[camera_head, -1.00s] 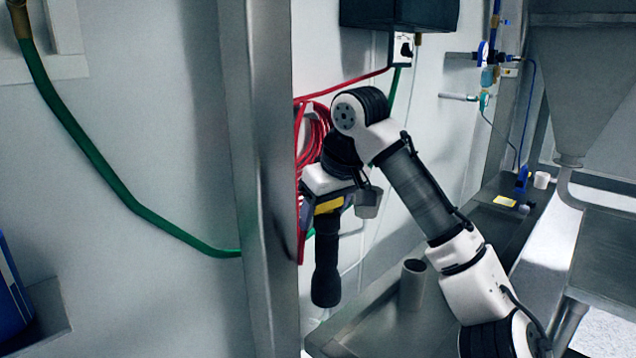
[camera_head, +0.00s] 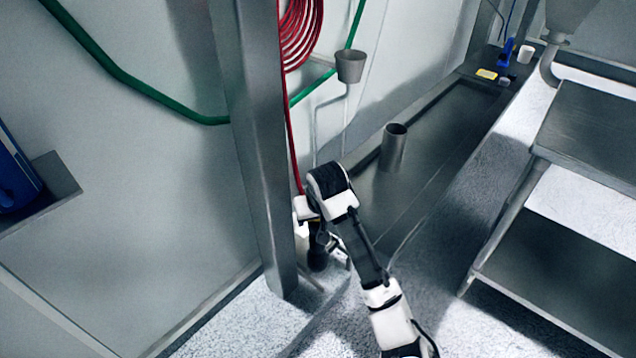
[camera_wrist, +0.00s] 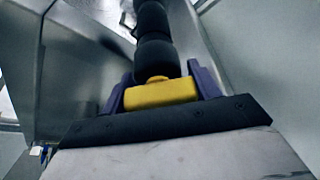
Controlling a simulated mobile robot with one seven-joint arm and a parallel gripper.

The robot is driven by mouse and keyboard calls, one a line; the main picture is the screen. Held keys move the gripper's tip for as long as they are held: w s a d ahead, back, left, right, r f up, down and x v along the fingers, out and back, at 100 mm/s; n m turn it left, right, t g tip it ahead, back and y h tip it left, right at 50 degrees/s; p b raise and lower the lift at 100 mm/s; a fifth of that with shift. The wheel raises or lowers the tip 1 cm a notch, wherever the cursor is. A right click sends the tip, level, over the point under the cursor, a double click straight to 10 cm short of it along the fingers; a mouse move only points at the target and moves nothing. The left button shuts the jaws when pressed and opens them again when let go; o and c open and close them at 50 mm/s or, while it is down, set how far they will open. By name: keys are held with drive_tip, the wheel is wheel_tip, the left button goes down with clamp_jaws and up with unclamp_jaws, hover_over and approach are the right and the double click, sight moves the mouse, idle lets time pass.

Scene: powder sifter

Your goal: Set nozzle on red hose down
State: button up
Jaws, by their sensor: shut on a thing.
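The nozzle is a black ribbed piece with a yellow band; it fills the upper middle of the wrist view (camera_wrist: 155,57). My gripper (camera_wrist: 160,88) is shut on it, with purple fingers on both sides of the yellow part. In the head view the black nozzle (camera_head: 318,258) hangs low beside the metal post, partly hidden by my arm. I cannot tell whether it touches the floor. The red hose (camera_head: 291,150) runs down from a coil (camera_head: 301,35) on the wall to my gripper.
A metal post (camera_head: 262,150) stands just left of my gripper. A metal trough (camera_head: 440,135) with an upright pipe (camera_head: 393,148) lies to the right. A grey cup (camera_head: 350,66) is on the wall. Speckled floor (camera_head: 235,325) is open in front; a metal shelf stand (camera_head: 590,125) is at right.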

drive_tip(key=s+a+f+m, duration=0.1)
drive_tip(key=s+a+f, duration=0.1)
drive_tip(key=f, duration=0.7)
drive_tip(key=s+a+f+m+h, duration=0.1)
drive_tip(key=s+a+f, duration=0.1)
drive_tip(key=f, duration=0.8)
drive_tip(key=shift+s+a, duration=0.15)
drive_tip(key=shift+s, duration=0.15)
